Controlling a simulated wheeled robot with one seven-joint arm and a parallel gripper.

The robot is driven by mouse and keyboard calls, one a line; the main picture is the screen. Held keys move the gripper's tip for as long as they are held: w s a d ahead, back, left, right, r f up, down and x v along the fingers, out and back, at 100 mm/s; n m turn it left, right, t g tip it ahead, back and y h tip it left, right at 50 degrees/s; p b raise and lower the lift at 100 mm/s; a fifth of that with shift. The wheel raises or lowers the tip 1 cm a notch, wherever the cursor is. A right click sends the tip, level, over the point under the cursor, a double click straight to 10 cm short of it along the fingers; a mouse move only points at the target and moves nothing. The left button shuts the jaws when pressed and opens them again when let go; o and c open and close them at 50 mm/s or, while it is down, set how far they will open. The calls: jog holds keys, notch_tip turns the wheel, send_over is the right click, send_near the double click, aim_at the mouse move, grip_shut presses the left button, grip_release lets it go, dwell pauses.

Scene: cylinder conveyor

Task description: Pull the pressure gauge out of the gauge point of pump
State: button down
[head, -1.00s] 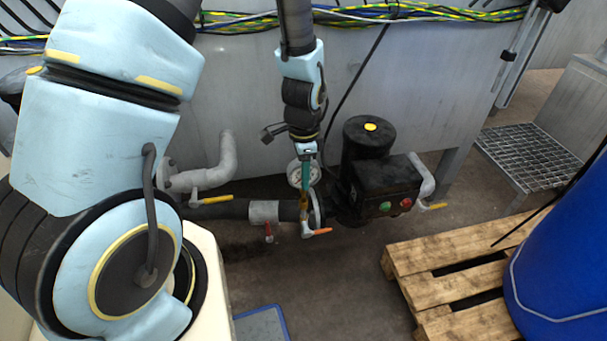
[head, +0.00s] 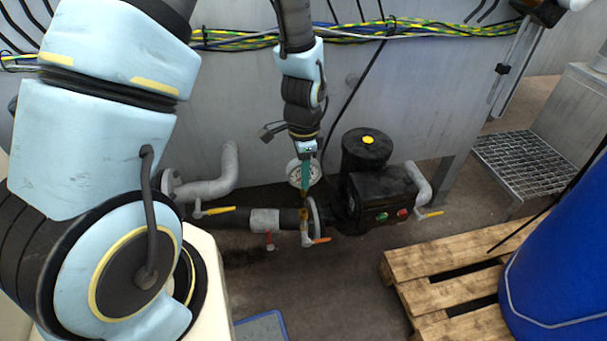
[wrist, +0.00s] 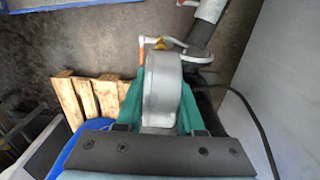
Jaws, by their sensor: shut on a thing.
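The pressure gauge (head: 301,176) has a round white dial and shows just left of my green fingers in the head view. My gripper (head: 306,186) points down and is shut on the gauge. In the wrist view its grey housing (wrist: 162,88) fills the space between the green fingers. The black pump (head: 367,178) stands to the right, with its pipe flange below the gauge. A brass-coloured fitting (head: 304,216) with an orange-handled valve (head: 320,240) is under my fingertips. The gauge's lower end is hidden, so I cannot tell whether it touches the gauge point.
Pipes with yellow-handled valves (head: 215,211) run left of the pump. A black cable (head: 352,85) hangs behind my gripper. A wooden pallet (head: 425,262) with a blue drum (head: 558,250) stands at the right. The floor in front of the pump is clear.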

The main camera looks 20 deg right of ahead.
jog(key=shift+r+p, duration=0.95)
jog(key=shift+r, duration=0.45)
jog(key=shift+w, duration=0.1)
